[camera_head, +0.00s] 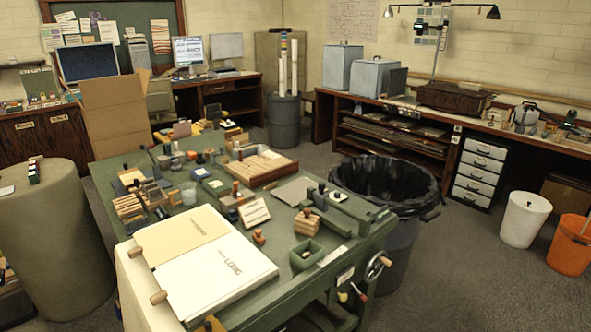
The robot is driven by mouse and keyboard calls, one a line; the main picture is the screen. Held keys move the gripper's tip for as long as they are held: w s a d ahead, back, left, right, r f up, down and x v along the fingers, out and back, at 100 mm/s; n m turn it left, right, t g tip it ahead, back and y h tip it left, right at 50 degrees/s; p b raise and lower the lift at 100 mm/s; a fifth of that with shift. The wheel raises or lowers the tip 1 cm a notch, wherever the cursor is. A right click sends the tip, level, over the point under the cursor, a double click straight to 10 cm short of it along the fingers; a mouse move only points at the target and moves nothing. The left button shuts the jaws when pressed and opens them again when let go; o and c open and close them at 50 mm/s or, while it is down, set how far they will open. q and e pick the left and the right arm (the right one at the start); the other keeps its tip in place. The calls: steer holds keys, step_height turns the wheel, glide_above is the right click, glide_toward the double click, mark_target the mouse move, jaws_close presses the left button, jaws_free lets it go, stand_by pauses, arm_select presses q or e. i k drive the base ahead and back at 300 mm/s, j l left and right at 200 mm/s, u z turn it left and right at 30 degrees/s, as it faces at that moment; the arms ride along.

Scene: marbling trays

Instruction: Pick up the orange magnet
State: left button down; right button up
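I cannot make out a thing that is clearly an orange magnet. Many small items stand on the green worktable (283,303) in the middle. A small orange-brown stamp-like piece (259,237) stands near the front of the table, left of a small green open box (306,254). Another reddish-brown upright piece (235,188) stands farther back. These are too small to identify for sure. Neither of my grippers is in view.
A large open book (215,275) covers the table's front left. A shallow wooden tray (262,166) lies toward the back. A black-lined bin (390,185) stands close to the table's right side. Grey floor (465,270) is free at the right, before an orange bucket (570,246).

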mark_target(257, 236)
steer(key=i+j+z, duration=0.25)
steer(key=j, duration=0.65)
steer(key=j+z, duration=0.3)
steer(key=j, duration=0.6)
